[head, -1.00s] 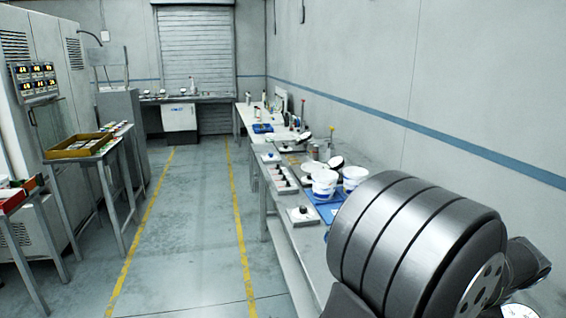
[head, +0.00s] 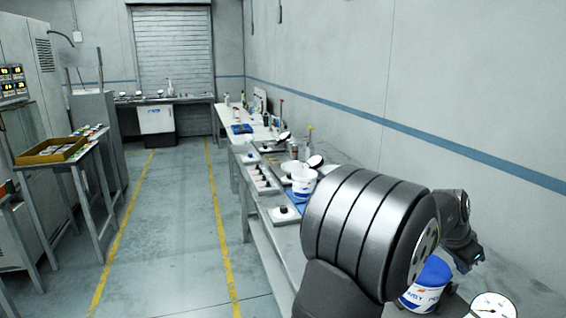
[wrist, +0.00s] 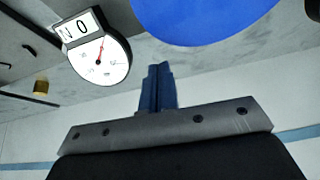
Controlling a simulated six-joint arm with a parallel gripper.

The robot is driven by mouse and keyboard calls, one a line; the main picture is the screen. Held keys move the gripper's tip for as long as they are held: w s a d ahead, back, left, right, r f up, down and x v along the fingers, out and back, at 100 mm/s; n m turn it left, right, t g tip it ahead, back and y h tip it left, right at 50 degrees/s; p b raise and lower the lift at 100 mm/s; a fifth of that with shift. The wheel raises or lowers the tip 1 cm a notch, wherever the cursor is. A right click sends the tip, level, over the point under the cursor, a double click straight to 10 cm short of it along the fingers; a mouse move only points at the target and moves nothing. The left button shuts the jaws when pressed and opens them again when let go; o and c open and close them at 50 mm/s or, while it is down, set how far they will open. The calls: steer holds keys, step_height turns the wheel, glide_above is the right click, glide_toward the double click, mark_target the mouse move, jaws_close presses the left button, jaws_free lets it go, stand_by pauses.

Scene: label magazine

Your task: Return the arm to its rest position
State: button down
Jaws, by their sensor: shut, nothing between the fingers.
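My gripper (wrist: 158,88) shows in the wrist view as two narrow blue fingers pressed together, with nothing between them. In the head view my large dark arm fills the lower right, and the wrist end (head: 468,256) is bent down beyond it; the fingers cannot be made out there. A white tub (head: 421,298) with a blue lid stands below and left of the wrist end, partly hidden by my arm. A round blue surface (wrist: 200,16), probably that lid, shows at the top of the wrist view, apart from the fingers.
A dial scale (head: 493,306) is at the lower right and also shows in the wrist view (wrist: 97,62). Another white tub (head: 303,182) and several small items stand on the bench along the right wall. The floor aisle (head: 180,220) is clear.

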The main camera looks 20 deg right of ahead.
steer(key=w+d, duration=0.1)
steer(key=w, duration=0.1)
steer(key=w+r+h, duration=0.1)
steer(key=w, duration=0.1)
steer(key=w+d+h, duration=0.1)
steer(key=w, duration=0.1)
steer(key=shift+w+d+r+n, duration=0.1)
steer(key=shift+d+r+n, duration=0.1)
steer(key=shift+d+n, duration=0.15)
steer(key=v, duration=0.3)
steer(key=shift+w+f, duration=0.1)
steer(key=shift+w, duration=0.05)
steer(key=shift+d, duration=0.25)
steer(key=shift+d+f+y, duration=0.2)
steer(key=shift+d+y, duration=0.15)
steer(key=shift+d, duration=0.45)
steer(key=shift+d+f+y, duration=0.2)
steer(key=shift+d+y, duration=0.1)
steer(key=shift+d, duration=0.5)
steer(key=shift+d+f+y, duration=0.2)
steer(key=shift+d+y, duration=0.15)
steer(key=shift+d, duration=0.45)
